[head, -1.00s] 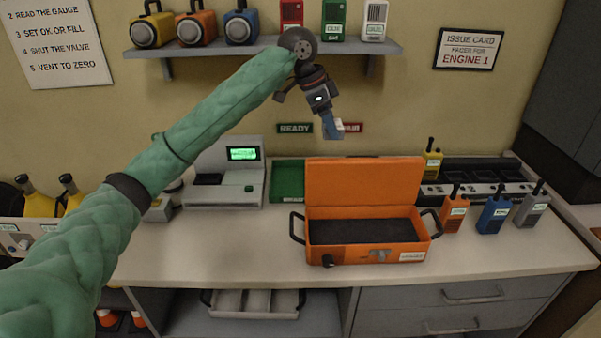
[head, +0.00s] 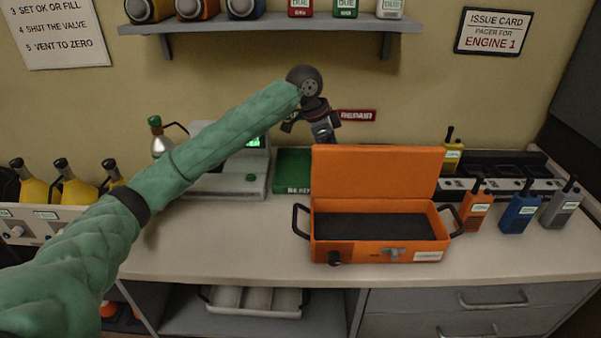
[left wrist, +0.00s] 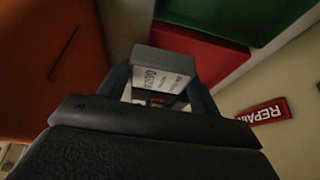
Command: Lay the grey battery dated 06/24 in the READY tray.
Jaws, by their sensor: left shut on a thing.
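My left gripper (left wrist: 160,90) is shut on a grey battery (left wrist: 172,64). Its white label shows tilted in the left wrist view and appears to read 06/24. In the head view my left gripper (head: 326,138) is behind the orange case's raised lid, which hides its fingertips and the battery. The green READY tray (head: 292,165) lies on the counter to the left of the gripper, partly behind the lid. In the left wrist view the green tray (left wrist: 225,16) is beyond a red tray (left wrist: 195,54), and the battery is in front of the red one. My right gripper is not in view.
The open orange case (head: 380,255) stands in front with its lid (head: 375,172) up. A grey console with a green display (head: 228,182) is left of the READY tray. Radios (head: 473,208) and a charger rack stand at right. A REPAIR sign (head: 357,115) is on the wall.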

